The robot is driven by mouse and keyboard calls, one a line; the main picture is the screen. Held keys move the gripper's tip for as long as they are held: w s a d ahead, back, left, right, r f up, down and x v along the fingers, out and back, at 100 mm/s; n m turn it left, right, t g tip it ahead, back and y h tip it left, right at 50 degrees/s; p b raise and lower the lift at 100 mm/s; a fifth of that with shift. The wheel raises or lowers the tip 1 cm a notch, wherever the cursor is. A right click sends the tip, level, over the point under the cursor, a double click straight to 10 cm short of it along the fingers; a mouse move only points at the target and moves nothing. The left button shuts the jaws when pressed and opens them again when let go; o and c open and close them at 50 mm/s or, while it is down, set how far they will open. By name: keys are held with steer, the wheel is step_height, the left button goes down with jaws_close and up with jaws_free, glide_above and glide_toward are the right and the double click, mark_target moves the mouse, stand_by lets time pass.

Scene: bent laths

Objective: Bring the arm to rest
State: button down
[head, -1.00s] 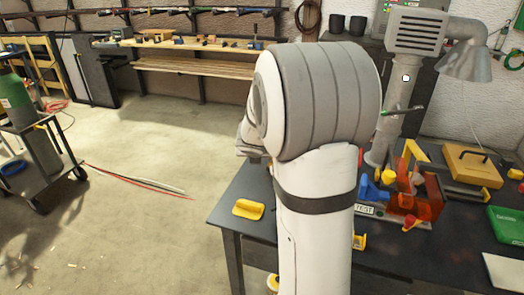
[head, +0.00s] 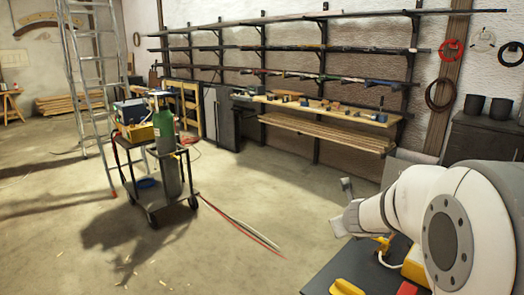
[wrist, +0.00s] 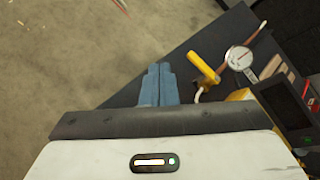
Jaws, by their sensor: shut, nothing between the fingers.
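My white and grey arm fills the lower right of the head view. My gripper (wrist: 159,83) shows in the wrist view as two blue-grey fingers pressed together with nothing between them. It points over the corner of the dark table (wrist: 205,50), with the concrete floor beyond. In the head view the gripper end reaches out left of the arm above the table (head: 335,270), small and partly hidden.
On the table, a yellow-handled tool (wrist: 205,68) and a round dial gauge (wrist: 239,57) lie close right of the fingers. A cart with a green cylinder (head: 163,130) and a ladder (head: 88,80) stand left. Wall racks hold long laths (head: 330,145).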

steer(key=s+a+r+n+g+y, duration=0.2)
steer(key=s+a+n+y, duration=0.3)
steer(key=s+a+n, duration=1)
steer(key=s+d+f+n+g+h, duration=0.1)
steer(key=s+d+n+g, duration=0.1)
steer(key=s+n, duration=0.4)
steer(key=s+d+f+n+g+h, duration=0.1)
steer(key=s+n, duration=0.5)
steer(key=n, duration=0.6)
steer(key=shift+s+d+f+g+h+p, duration=0.15)
steer(key=shift+d+f+g+h+p, duration=0.4)
steer(key=shift+g, duration=0.65)
steer(key=shift+d, duration=0.1)
